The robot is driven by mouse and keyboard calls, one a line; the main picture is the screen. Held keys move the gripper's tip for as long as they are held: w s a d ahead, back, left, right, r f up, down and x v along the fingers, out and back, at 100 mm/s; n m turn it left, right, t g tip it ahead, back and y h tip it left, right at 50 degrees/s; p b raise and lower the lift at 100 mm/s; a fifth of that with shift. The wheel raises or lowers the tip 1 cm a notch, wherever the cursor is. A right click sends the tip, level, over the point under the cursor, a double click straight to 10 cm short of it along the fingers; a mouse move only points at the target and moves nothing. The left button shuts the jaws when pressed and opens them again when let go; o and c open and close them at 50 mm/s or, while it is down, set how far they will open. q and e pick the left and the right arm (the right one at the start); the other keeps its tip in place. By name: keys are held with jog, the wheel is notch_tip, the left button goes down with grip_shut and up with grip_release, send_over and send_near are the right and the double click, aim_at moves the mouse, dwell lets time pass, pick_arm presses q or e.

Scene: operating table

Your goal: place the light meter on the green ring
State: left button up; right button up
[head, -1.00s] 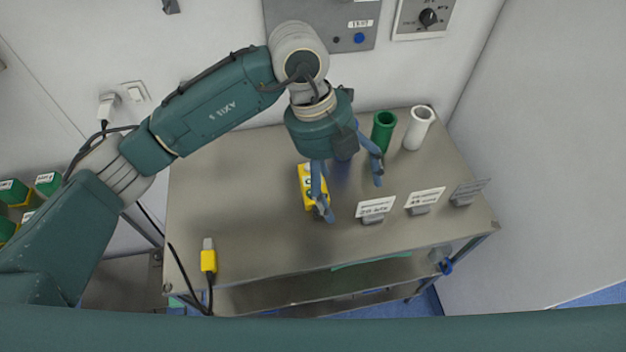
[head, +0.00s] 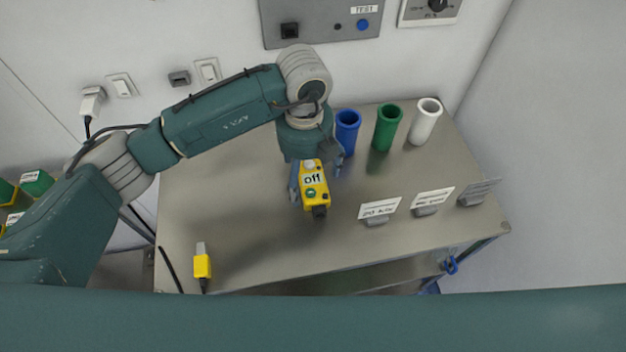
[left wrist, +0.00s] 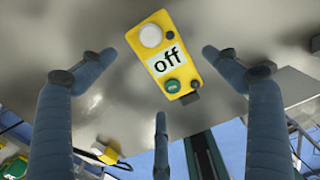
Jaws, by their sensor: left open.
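The light meter (head: 315,196) is a yellow box with a white dome, an "off" label and a green round button. It lies on the steel table, near the middle. In the left wrist view the light meter (left wrist: 165,55) lies ahead, between my spread fingers. My left gripper (head: 316,172) is open at the light meter, with blue fingers beside it; contact cannot be told. It also shows in the left wrist view (left wrist: 158,78). A green open-topped tube (head: 387,130) stands at the back right; no separate green ring is distinguishable. My right gripper is out of view.
A blue tube (head: 347,130) and a white tube (head: 425,122) flank the green one. Several label cards (head: 379,208) on stands line the right front. A yellow plug (head: 202,266) lies front left.

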aim_at(307, 182)
pick_arm(q)
notch_tip(307, 182, down, 2)
jog(key=shift+w+d+f+p, duration=0.1)
jog(key=shift+w+f+p, duration=0.1)
jog(key=shift+p, duration=0.2)
jog(key=shift+s+f, duration=0.15)
jog(key=shift+f, duration=0.45)
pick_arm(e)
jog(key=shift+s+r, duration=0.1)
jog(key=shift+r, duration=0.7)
pick_arm(q)
jog(key=c, duration=1.4)
jog(key=shift+c, duration=0.2)
notch_tip(307, 182, up, 20)
jog(key=b, duration=0.4)
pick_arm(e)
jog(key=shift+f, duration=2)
